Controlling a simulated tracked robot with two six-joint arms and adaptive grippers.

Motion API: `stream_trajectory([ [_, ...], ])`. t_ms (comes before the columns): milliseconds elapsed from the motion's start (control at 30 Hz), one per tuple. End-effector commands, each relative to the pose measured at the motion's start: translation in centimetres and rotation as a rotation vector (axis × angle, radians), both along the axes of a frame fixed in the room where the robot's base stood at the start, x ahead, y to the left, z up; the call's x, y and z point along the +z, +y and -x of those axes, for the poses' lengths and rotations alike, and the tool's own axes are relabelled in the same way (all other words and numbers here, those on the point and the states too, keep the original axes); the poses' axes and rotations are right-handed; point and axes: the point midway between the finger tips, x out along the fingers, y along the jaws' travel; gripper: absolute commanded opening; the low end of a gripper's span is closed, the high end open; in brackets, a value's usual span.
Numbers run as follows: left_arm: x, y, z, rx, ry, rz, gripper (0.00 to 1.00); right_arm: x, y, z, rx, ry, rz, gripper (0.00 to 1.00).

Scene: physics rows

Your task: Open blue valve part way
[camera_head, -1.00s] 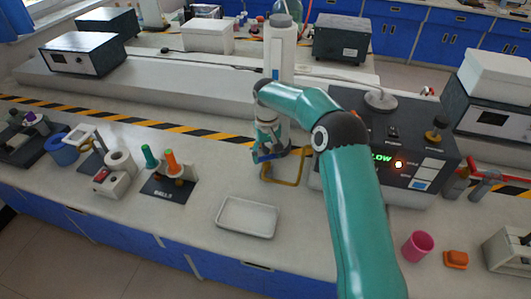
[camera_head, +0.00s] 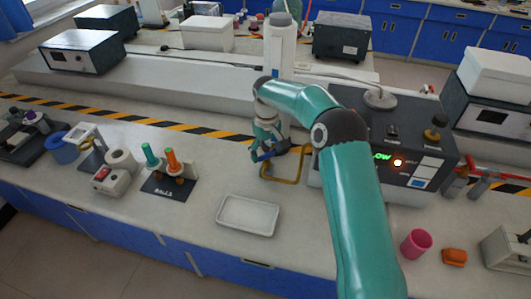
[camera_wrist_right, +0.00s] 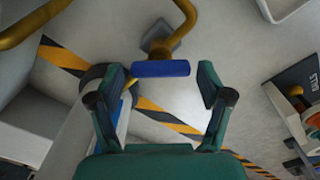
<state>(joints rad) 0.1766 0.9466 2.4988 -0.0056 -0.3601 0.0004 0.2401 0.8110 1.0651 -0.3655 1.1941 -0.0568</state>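The blue valve handle (camera_wrist_right: 160,68) is a short bar on a yellow pipe (camera_wrist_right: 184,25) in the right wrist view. My right gripper (camera_wrist_right: 162,82) is open, with one finger on each side of the handle and a visible gap to both. The handle lies level with the fingertips; I cannot tell how deep it sits between them. In the head view my right gripper (camera_head: 262,152) is at the yellow pipe (camera_head: 292,180), pointing down, and the handle is hard to make out there. My left gripper is not in view.
A control box (camera_head: 425,150) with a lit green display stands right of the pipe, partly behind my right arm. A white tray (camera_head: 248,215) lies in front. A pink cup (camera_head: 416,243) stands at the right.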

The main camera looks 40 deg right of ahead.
Motion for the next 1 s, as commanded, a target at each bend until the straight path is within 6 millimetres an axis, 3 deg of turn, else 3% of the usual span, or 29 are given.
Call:
stream_trajectory([
  [467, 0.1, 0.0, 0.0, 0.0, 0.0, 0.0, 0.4, 0.5, 0.0, 0.1, 0.0, 0.006, 0.0, 0.9],
  [667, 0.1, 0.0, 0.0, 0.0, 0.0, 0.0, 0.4, 3.3, 0.0, 0.1, 0.0, 0.003, 0.0, 0.9],
  [1000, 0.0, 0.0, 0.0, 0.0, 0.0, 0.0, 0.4, 9.8, 0.1, 0.0, 0.0, 0.002, 0.0, 0.9],
])
